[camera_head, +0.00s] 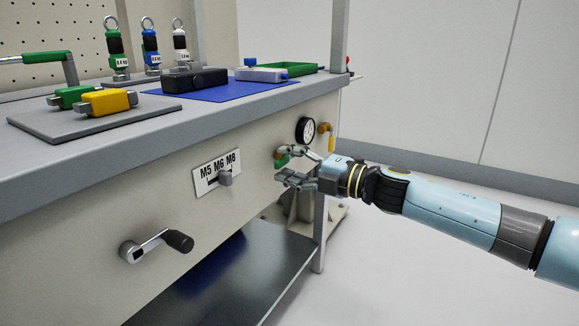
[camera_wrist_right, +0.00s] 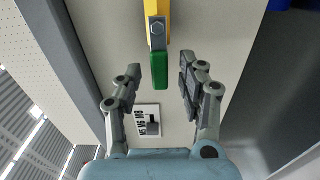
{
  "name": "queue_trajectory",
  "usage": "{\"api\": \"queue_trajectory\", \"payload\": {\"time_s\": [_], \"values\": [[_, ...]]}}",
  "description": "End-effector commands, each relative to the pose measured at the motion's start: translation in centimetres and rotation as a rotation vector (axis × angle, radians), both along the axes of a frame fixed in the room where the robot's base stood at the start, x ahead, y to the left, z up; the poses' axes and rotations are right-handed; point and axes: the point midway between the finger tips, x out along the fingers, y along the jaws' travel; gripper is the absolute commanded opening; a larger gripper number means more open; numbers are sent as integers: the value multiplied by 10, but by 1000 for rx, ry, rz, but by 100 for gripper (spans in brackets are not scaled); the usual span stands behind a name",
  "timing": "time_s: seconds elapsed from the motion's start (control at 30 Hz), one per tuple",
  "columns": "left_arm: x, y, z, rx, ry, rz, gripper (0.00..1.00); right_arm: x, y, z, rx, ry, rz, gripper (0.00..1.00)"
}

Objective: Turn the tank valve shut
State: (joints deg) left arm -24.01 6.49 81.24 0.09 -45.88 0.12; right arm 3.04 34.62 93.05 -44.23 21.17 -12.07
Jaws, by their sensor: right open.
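A small valve with a brass-yellow body and a green handle (camera_head: 280,163) is on the front panel of the bench, partly hidden behind my right fingers. In the right wrist view the green handle (camera_wrist_right: 159,72) hangs from a grey bolted hub below a yellow part, its end lying between the fingertips in the picture. My right gripper (camera_head: 287,166) is open and empty in front of the panel; it also shows in the right wrist view (camera_wrist_right: 160,82), one finger on each side of the handle. I cannot tell whether it touches. My left gripper is not in view.
An M5 M6 M8 selector plate (camera_head: 208,184) and a crank (camera_head: 150,246) are to the left. The bench top (camera_head: 60,165) holds several parts. The floor at right is clear.

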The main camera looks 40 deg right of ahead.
Motion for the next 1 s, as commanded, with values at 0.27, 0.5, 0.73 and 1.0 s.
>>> {"api": "queue_trajectory", "payload": {"time_s": [0.27,0.5,0.73,1.0], "values": [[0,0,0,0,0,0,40,1,0,0,-1,0,0,38],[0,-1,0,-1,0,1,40,0,0,0,-1,1,0,6],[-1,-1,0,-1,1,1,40,0,0,0,-1,1,0,0],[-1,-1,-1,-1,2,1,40,0,0,-1,-5,-1,0,0]]}}
